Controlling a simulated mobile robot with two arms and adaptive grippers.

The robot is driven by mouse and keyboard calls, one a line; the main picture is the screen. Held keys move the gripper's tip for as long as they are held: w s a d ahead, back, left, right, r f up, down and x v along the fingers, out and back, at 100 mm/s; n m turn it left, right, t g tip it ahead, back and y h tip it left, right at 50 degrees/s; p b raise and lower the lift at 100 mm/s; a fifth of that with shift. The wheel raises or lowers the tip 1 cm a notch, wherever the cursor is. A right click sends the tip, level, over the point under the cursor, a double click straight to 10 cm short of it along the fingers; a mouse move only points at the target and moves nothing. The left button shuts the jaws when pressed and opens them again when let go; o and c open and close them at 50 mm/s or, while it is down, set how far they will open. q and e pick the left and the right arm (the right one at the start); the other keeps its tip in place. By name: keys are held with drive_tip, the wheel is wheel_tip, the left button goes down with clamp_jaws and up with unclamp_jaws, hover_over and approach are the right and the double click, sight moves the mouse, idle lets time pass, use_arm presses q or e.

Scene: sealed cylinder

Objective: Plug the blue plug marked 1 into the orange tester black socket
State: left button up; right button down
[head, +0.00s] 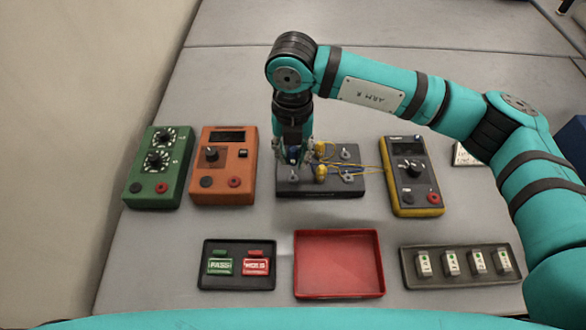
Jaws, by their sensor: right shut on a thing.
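The orange tester (224,135) stands left of centre, with a black socket (207,183) at its lower left and a red one beside it. My right gripper (291,158) points down over the left end of a dark block (320,190). It is shut on a small blue part (293,153), seemingly the blue plug; its number mark cannot be read. The fingers hide much of the part, and I cannot tell whether it still touches the block. The black socket looks empty. My left gripper is not in view.
Yellow plugs (320,172) with thin wires sit on the block, their wires running toward the yellow meter (411,175). A green box (155,165) stands left of the tester. A PASS tray (238,283), a red tray (338,265) and a grey tray (460,279) lie in front.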

drive_tip(key=shift+d+n, duration=0.4)
drive_tip(key=shift+n, duration=0.3)
drive_tip(key=d+n, duration=0.2)
drive_tip(key=n, duration=0.2)
drive_tip(key=s+d+n, duration=0.1)
drive_tip(key=d+n, duration=0.2)
drive_tip(key=n, duration=0.2)
drive_tip(key=s+d+n, duration=0.1)
drive_tip(key=d+n, duration=0.2)
drive_tip(key=n, duration=0.1)
drive_tip(key=shift+d+n, duration=0.15)
drive_tip(key=shift+n, duration=0.25)
drive_tip(key=s+d+n, duration=0.6)
drive_tip(key=d+n, duration=0.4)
drive_tip(key=n, duration=1)
drive_tip(key=shift+r+n, duration=0.4)
drive_tip(key=shift+r, duration=0.05)
drive_tip(key=shift+a, duration=0.1)
